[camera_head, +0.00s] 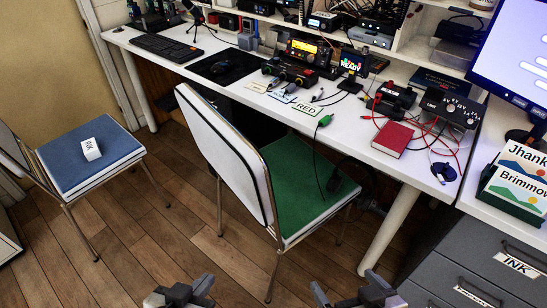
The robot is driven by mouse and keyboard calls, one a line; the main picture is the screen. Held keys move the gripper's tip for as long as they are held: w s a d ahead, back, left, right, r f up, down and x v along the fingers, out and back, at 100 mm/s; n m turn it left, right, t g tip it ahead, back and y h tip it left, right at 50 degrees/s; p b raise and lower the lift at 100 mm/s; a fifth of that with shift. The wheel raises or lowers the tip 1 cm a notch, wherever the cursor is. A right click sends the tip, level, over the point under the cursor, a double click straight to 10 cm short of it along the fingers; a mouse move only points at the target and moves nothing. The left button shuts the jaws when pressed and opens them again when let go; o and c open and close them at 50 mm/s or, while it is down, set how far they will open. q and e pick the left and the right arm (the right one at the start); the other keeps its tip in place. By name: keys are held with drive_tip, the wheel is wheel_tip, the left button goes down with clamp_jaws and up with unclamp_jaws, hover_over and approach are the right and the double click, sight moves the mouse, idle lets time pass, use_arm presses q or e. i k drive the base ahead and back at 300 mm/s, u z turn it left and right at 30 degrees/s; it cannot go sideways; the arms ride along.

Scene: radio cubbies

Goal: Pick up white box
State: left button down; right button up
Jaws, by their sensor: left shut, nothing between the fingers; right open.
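A small white box (91,149) marked INK lies on the blue seat of the chair (72,170) at the left. My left gripper (205,284) is at the bottom edge of the head view, low over the floor, shut and empty. My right gripper (345,291) is at the bottom edge, right of centre, open and empty. Both grippers are well apart from the white box, which stands in the clear with nothing over it.
A chair with a green seat (297,187) stands between the blue chair and the white desk (437,147). The desk holds a keyboard, radios and cables. A grey drawer cabinet (462,262) is at the right. The wooden floor (150,245) at lower left is clear.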

sight(91, 147)
drive_tip(key=u, duration=1.35)
